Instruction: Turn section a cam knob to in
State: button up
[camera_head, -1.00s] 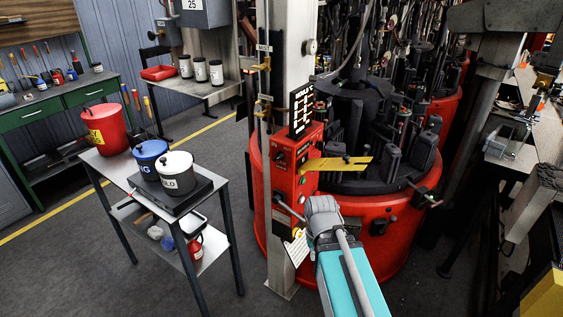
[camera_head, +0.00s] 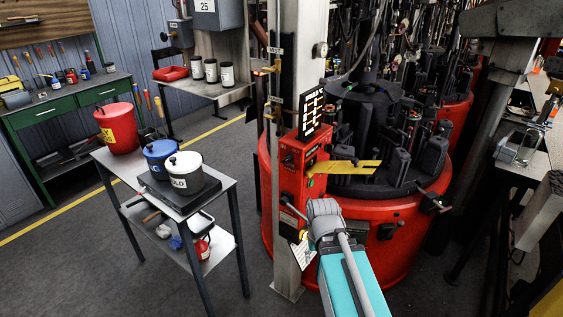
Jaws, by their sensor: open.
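A red control box (camera_head: 298,182) is fixed to the pale upright column (camera_head: 290,105), at the left front of the round red machine. Its narrow left face carries small dark controls, one a dark knob (camera_head: 288,160) near the top. The labels are too small to read, so I cannot tell which section it belongs to or its setting. A dark lever (camera_head: 294,211) sticks out lower on the box. My grey wrist and teal arm rise from the bottom, just right of the box's lower part. My gripper's fingers are hidden beyond the wrist.
A black sign (camera_head: 311,112) stands on top of the box. The round red mould machine (camera_head: 400,222) fills the right middle. A metal cart (camera_head: 222,187) with pots stands left, with open floor between.

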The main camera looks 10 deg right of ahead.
aim_at(289, 157)
jog(key=u, duration=0.4)
jog(key=k, duration=1.15)
jog(key=z, duration=0.6)
jog(key=i, duration=1)
jog(key=u, duration=0.05)
